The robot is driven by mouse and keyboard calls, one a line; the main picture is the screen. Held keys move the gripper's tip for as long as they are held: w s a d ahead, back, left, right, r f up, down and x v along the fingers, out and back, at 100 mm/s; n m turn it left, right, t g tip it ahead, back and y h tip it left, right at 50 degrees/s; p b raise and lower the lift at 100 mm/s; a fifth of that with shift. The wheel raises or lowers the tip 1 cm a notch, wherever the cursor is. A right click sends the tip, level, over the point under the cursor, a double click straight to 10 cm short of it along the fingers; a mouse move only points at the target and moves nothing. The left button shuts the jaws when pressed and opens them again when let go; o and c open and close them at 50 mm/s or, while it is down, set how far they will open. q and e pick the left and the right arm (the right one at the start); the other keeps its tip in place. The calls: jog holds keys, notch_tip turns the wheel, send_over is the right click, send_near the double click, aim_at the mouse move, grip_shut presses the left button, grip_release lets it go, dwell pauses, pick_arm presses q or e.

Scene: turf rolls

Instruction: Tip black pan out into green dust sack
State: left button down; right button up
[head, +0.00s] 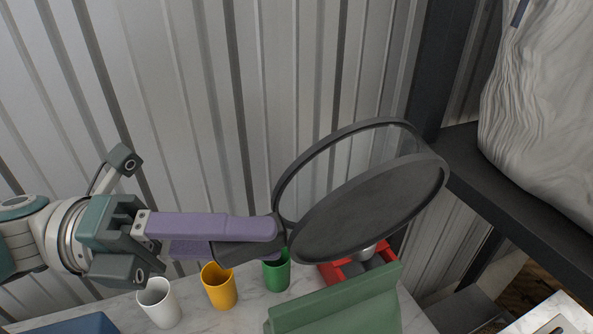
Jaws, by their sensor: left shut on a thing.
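The black pan (372,207) is held up in the air right of the middle, steeply tilted, with a dark hoop-like rim standing off its flat disc. No contents show on it. My left gripper (268,242) comes in from the left, its long purple fingers shut on the pan's dark handle (233,251). The green dust sack (340,306) is at the bottom edge, below the pan and apart from it in the picture. Its lower part is cut off and its mouth cannot be made out. My right gripper is out of view.
A white cup (159,303), a yellow cup (219,287) and a green cup (276,271) stand on the marble top (190,310). A red box (332,273) is partly hidden behind the sack. A dark shelf (520,212) with a big pale sack (545,110) is at right.

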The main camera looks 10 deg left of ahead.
aim_at(291, 229)
pick_arm(q)
jog(key=m, duration=0.1)
jog(key=r+m, duration=0.1)
jog(key=m+y, duration=0.1)
jog(key=shift+s+d+r+g+p, duration=0.2)
jog(key=shift+s+r+g+p, duration=0.05)
jog(key=shift+s+g+p, duration=0.1)
jog(key=m+y, duration=0.1)
jog(key=r+m+p, duration=0.1)
jog(key=m, duration=0.1)
jog(key=shift+s+d+y, duration=0.15)
jog(key=shift+s+y, duration=0.05)
jog(key=shift+y, duration=0.2)
jog(key=m, duration=0.1)
jog(key=m+t+y, duration=0.1)
jog(key=shift+s+d+r+m, duration=0.1)
jog(key=shift+s+r+m, duration=0.1)
jog(key=shift+m, duration=0.1)
jog(key=m+t+y, duration=0.1)
jog(key=m+b, duration=0.1)
jog(key=shift+s+d+r+m+t+y, duration=0.1)
jog(key=shift+r+m+t+y, duration=0.25)
jog(key=shift+r+m+y, duration=0.05)
jog(key=shift+r, duration=0.15)
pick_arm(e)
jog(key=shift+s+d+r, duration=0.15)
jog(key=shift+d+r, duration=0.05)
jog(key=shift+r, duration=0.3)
